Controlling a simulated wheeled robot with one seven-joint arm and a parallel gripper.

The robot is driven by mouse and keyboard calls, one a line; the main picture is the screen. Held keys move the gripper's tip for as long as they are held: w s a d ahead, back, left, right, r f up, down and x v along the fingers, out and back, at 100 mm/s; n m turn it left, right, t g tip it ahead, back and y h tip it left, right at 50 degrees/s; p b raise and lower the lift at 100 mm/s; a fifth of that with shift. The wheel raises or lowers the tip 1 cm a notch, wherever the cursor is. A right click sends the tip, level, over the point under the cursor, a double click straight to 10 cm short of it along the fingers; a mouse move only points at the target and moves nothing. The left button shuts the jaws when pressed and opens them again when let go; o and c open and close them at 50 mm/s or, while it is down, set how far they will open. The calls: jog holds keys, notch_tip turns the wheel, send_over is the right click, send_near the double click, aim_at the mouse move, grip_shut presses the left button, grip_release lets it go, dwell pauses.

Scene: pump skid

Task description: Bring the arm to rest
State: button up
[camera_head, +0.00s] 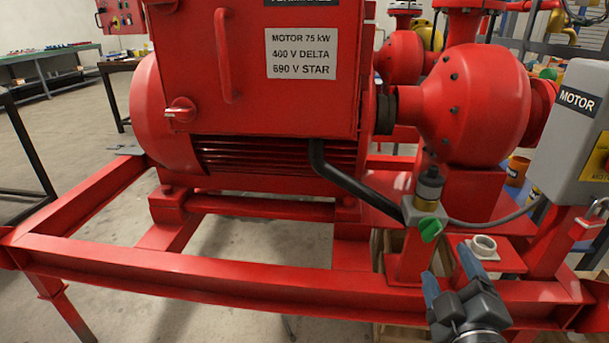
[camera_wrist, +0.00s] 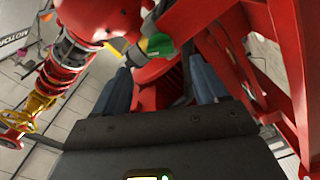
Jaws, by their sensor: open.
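My gripper (camera_head: 449,272) is at the lower right of the head view, in front of the red skid frame (camera_head: 210,268). Its two blue fingers stand apart and nothing shows between them. In the wrist view my gripper (camera_wrist: 162,84) also has its fingers spread, with red parts and a green handle (camera_wrist: 157,44) beyond them. In the head view the green handle (camera_head: 430,229) is on a small grey valve block, above and left of my fingertips. No touch between my gripper and the frame can be made out.
A white ring fitting (camera_head: 484,247) sits on a red bracket close to the right finger. A grey MOTOR switch box (camera_head: 574,130) stands at the right. The red motor (camera_head: 275,155) and pump (camera_head: 475,105) fill the space behind. Open floor (camera_head: 75,140) shows at the left.

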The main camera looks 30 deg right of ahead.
jog(key=s+a+f+y, duration=0.55)
jog(key=s+a, duration=0.25)
jog(key=a, duration=0.2)
jog(key=s+a+r+m+y, duration=0.2)
jog(key=s+a, duration=0.1)
jog(key=s, duration=0.5)
jog(key=s+a+r+m+y, duration=0.1)
jog(key=s+a+m+y, duration=0.25)
jog(key=s, duration=0.45)
notch_tip(320, 180, up, 15)
jog(key=h+p, duration=0.1)
jog(key=p, duration=1.4)
jog(key=shift+w+r, duration=0.2)
jog(key=shift+w, duration=0.05)
jog(key=shift+n, duration=0.25)
